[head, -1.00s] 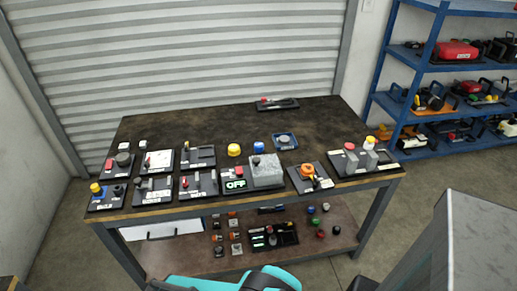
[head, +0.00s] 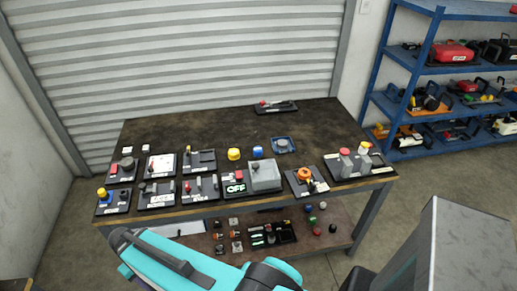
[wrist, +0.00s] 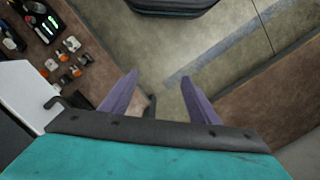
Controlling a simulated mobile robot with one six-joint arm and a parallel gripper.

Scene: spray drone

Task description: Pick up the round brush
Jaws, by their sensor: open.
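I cannot make out for sure which thing is the round brush; the items are too small to tell. A grey round piece in a blue tray (head: 284,145) sits at the middle back of the workbench top (head: 215,130). Small round pieces (head: 315,220) in several colours lie on the lower shelf. My gripper (wrist: 160,76) shows in the wrist view with two purple fingers apart and nothing between them. It points down over bare floor, beside the lower shelf's items. In the head view my teal arm covers the bottom middle, and the fingertips cannot be seen there.
Control panels with buttons and switches fill the bench's front half, with a grey box (head: 265,177) among them. The bench's back half is mostly clear. A blue shelf rack (head: 430,68) stands at the right. A grey cabinet (head: 450,250) is at the lower right.

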